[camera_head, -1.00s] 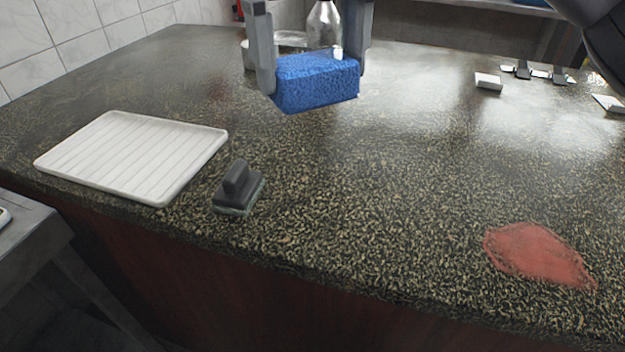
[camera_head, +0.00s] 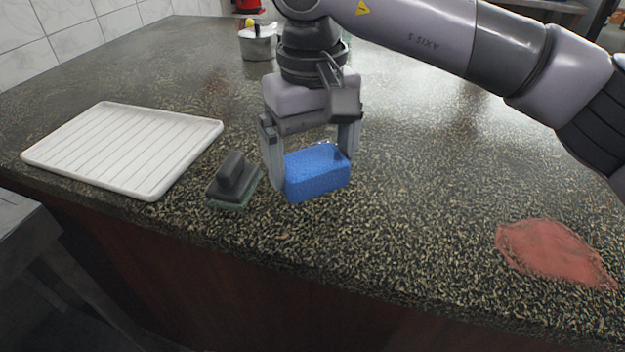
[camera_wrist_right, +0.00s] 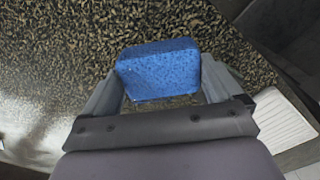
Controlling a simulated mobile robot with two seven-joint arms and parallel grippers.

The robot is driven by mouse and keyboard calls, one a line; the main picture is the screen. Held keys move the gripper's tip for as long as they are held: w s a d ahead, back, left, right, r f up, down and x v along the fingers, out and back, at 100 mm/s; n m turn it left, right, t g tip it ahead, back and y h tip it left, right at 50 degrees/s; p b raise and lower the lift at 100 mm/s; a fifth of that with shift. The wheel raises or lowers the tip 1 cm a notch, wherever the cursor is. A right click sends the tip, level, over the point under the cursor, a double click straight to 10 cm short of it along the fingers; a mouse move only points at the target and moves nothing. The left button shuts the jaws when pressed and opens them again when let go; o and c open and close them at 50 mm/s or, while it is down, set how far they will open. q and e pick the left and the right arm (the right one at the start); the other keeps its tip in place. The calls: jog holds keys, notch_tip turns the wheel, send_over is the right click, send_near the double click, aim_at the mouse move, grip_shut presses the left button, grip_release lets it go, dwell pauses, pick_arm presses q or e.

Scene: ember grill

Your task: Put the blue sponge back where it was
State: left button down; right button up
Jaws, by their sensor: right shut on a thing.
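The blue sponge (camera_head: 317,172) is held between the fingers of my right gripper (camera_head: 312,160), over the front part of the speckled counter in the head view. The right gripper is shut on it, pointing down. I cannot tell for sure whether the sponge's underside touches the counter. In the right wrist view the sponge (camera_wrist_right: 160,70) sits between both fingertips, with the counter surface behind it. My left gripper is not in view.
A dark-handled scrubber (camera_head: 234,180) stands just left of the sponge. A white ribbed tray (camera_head: 125,150) lies further left. A red stain or cloth (camera_head: 555,254) lies at the right. A pot (camera_head: 257,43) stands at the back. The counter's front edge is close.

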aim_at(313, 183)
jog(key=shift+f, duration=2.15)
jog(key=shift+f, duration=0.1)
jog(key=shift+f, duration=0.2)
jog(key=o, duration=0.6)
jog(key=shift+r, duration=0.1)
notch_tip(313, 183, up, 12)
jog(key=shift+r+p, duration=0.2)
jog(key=shift+p, duration=0.15)
